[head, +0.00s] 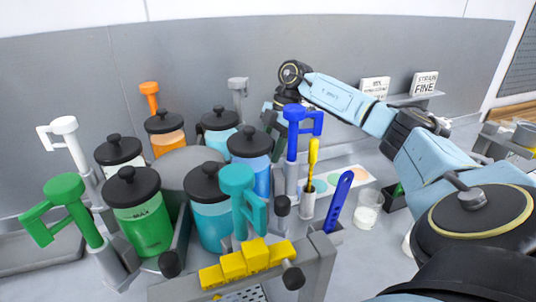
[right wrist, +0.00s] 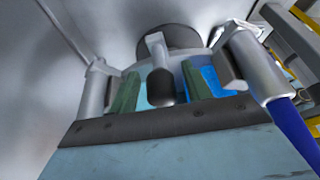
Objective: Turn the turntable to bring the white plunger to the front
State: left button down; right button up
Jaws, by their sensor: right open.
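The turntable (head: 186,160) carries several lidded jars around its rim, each with a coloured plunger. The white plunger (head: 65,128) stands at the left side, beside the pale jar (head: 120,152). The teal plunger (head: 240,185) is nearest the front, and the green plunger (head: 68,195) is front left. My right gripper (head: 277,118) is behind the blue plunger (head: 293,125), at the turntable's back right, partly hidden. In the right wrist view its green fingers are open on either side of a black knob (right wrist: 161,86) on a grey arm; contact is unclear. My left gripper is out of view.
More black knobs (head: 170,263) stick out around the turntable. A yellow block piece (head: 246,260) and grey stand (head: 318,265) are in front. A blue tool (head: 340,200), white cup (head: 367,210) and label signs (head: 425,83) are to the right.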

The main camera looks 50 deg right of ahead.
jog(key=v, duration=1.1)
jog(key=shift+r, duration=0.1)
